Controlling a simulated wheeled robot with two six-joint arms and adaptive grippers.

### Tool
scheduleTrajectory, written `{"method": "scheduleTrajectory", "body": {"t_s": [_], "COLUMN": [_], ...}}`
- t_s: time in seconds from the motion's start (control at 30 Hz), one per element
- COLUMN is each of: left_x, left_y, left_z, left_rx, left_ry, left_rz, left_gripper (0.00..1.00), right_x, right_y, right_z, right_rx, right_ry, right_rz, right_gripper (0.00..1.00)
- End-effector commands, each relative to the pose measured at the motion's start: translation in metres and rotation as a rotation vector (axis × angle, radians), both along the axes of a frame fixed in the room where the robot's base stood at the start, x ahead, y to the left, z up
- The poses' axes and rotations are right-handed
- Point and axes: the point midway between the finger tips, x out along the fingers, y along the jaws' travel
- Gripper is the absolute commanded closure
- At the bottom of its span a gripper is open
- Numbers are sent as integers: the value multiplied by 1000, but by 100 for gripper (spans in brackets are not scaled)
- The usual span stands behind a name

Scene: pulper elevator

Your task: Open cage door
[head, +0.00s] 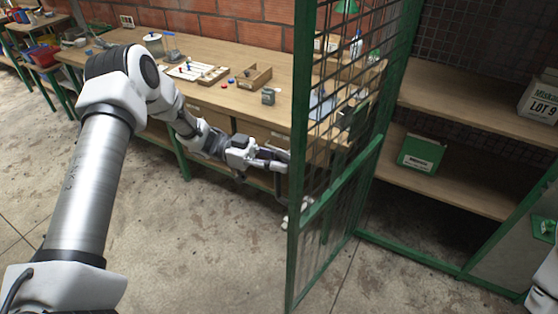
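The cage door (345,190) is a green frame with dark wire mesh. It stands swung out from the cage (408,252), with the shelf opening to its right uncovered. My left arm reaches in from the left, and my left gripper (275,160) is at the door's free vertical edge, on the left side of the door. The fingertips are small and partly hidden by the door's edge post, so I cannot tell whether they are open, shut or touching it. My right gripper is not in view.
A wooden workbench (215,52) with small parts and a wooden box (253,76) stands behind the door and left arm. Inside the cage, wooden shelves (450,188) hold a green box (420,152) and a white carton (540,97). The floor in front is clear.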

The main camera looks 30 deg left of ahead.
Motion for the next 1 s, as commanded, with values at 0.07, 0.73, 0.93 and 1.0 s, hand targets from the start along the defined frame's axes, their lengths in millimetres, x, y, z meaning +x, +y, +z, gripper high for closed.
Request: {"method": "scheduleTrajectory", "body": {"t_s": [0.07, 0.73, 0.93, 1.0], "left_x": [-1, -8, -14, -15], "left_y": [0, 72, 112, 118], "left_z": [-1, 0, -1, 0], "left_rx": [0, -2, -2, -1], "left_ry": [3, -3, 0, 0], "left_rz": [-1, 7, 3, 2], "left_gripper": [57, 57, 57, 57], "right_x": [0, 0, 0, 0], "right_y": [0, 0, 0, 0], "right_z": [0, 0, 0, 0], "right_rx": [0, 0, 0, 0], "right_ry": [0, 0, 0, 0], "right_rz": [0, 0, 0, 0], "right_gripper": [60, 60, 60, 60]}}
